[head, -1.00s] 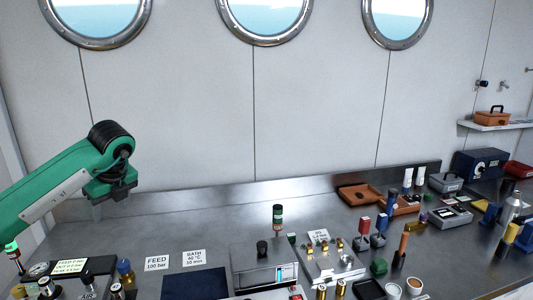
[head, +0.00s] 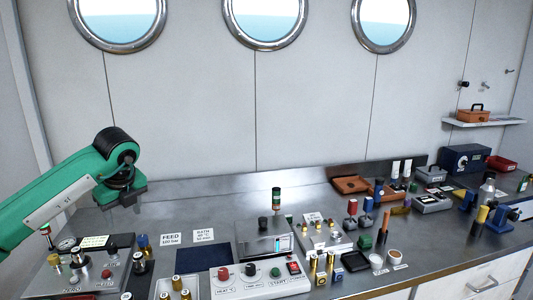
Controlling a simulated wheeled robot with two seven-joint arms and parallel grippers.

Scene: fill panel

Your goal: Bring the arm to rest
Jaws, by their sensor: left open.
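My left arm comes in from the left, green with a black wrist joint. Its left gripper (head: 120,203) hangs over the back left of the steel bench (head: 330,205), above the bench top and near the back upstand. It is open, and nothing shows between its fingers. My right gripper is not in the head view.
Below my left arm stands a fill panel (head: 90,265) with a gauge and knobs. A grey device (head: 263,240) with a signal light (head: 276,200) and a white START box (head: 258,275) stand mid-bench. Several small tools crowd the right. The back left bench is clear.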

